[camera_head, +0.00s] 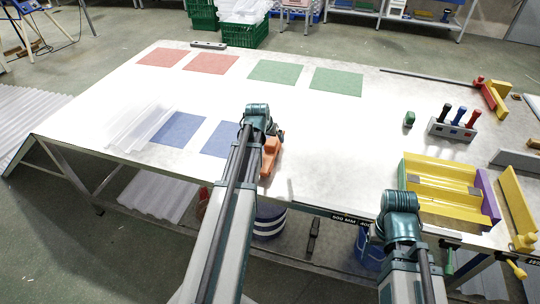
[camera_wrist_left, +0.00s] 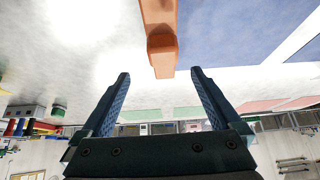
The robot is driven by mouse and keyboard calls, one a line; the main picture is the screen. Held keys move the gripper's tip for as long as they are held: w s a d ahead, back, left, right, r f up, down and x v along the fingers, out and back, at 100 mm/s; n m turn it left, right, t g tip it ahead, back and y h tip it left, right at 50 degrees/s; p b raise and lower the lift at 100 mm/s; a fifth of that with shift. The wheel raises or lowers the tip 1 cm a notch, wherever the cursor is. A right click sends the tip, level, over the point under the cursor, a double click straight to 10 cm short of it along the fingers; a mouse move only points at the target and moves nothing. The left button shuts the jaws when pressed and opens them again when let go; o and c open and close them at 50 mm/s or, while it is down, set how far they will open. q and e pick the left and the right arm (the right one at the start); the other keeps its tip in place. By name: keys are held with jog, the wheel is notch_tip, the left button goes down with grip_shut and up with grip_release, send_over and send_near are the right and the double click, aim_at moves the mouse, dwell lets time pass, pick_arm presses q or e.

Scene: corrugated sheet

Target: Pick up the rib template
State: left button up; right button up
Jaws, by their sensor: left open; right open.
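The rib template appears to be the orange piece (camera_head: 270,156) on the white table, beside the end of my left arm. In the left wrist view the orange piece (camera_wrist_left: 160,30) comes down from the top edge, and its blocky near end lies between the fingertips, touching neither.
Blue squares (camera_head: 180,128), red squares (camera_head: 210,63) and green squares (camera_head: 336,82) mark the table. Clear corrugated sheets (camera_head: 135,127) lie at the left. The middle is clear.

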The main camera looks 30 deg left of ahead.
aim_at(272, 142)
pick_arm(q)
jog(key=b+x, duration=0.3)
jog(key=x, duration=0.2)
jog(key=shift+w+f, duration=0.15)
jog(key=shift+f, duration=0.05)
jog(key=shift+f+b, duration=0.15)
jog(key=shift+b, duration=0.2)
jog(key=b+x, duration=0.4)
jog(key=x, duration=0.1)
jog(key=shift+a+f, duration=0.15)
jog(key=shift+a, duration=0.1)
jog(key=shift+s, duration=0.25)
jog(key=shift+c, duration=0.4)
grip_shut()
